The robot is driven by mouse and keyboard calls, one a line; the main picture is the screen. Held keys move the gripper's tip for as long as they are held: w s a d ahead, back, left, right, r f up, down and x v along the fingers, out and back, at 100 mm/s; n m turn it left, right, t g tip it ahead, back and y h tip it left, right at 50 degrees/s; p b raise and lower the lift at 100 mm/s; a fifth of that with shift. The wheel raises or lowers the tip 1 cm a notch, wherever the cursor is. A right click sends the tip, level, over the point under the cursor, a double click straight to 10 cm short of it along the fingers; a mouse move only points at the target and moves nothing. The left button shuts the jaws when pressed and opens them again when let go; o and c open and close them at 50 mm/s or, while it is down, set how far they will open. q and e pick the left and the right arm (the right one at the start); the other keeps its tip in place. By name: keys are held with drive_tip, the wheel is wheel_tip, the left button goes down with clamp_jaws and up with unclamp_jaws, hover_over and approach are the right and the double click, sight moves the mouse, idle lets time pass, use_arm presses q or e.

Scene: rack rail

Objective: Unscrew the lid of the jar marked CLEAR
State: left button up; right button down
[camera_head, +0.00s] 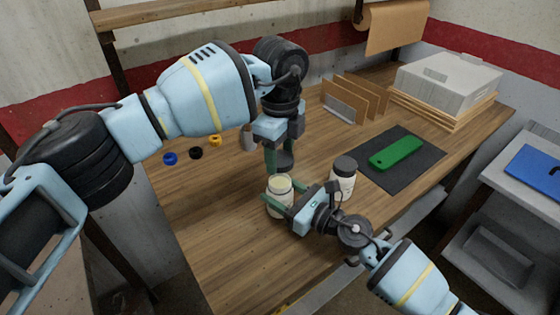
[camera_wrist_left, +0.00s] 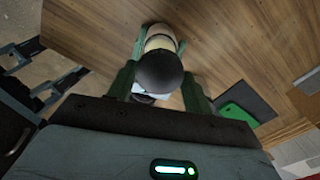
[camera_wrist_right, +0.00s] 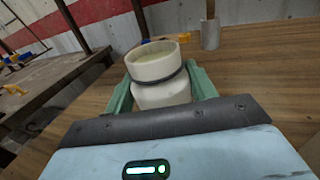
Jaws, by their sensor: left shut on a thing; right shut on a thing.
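A cream-coloured jar (camera_head: 279,205) stands on the wooden bench with its mouth open and a pale filling inside. The open jar also shows in the right wrist view (camera_wrist_right: 160,75), a dark band around its neck; I cannot read a marking. My right gripper (camera_head: 281,202) is shut around the jar's body. My left gripper (camera_head: 284,158) is shut on a dark round lid (camera_head: 285,161), held above the jar and apart from it. The lid fills the middle of the left wrist view (camera_wrist_left: 160,72). A second jar (camera_head: 342,186) with a dark lid stands to the right, behind my right gripper.
A green thing (camera_head: 395,152) lies on a dark mat (camera_head: 420,168) at the right. Blue (camera_head: 169,158), black (camera_head: 195,153) and yellow (camera_head: 215,141) rings lie at the left. Wooden dividers (camera_head: 345,97) and a grey box (camera_head: 450,78) stand at the back. The front left bench is clear.

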sight(279, 187)
drive_tip(key=shift+c, duration=2.1)
unclamp_jaws()
use_arm(q)
drive_tip(key=shift+r, duration=0.1)
use_arm(e)
drive_tip(key=shift+s+d+f, duration=0.1)
drive_tip(key=shift+s+d, duration=0.2)
drive_tip(key=shift+d, duration=0.1)
use_arm(q)
wheel_tip(279, 187, down, 3)
drive_tip(key=shift+r+b, duration=0.15)
drive_tip(key=shift+b, duration=0.3)
use_arm(e)
drive_tip(key=v, duration=1)
drive_tip(key=shift+f, duration=0.1)
use_arm(q)
drive_tip(key=shift+f, duration=0.2)
use_arm(e)
drive_tip(key=shift+s+d, duration=0.35)
drive_tip(key=shift+d, duration=0.05)
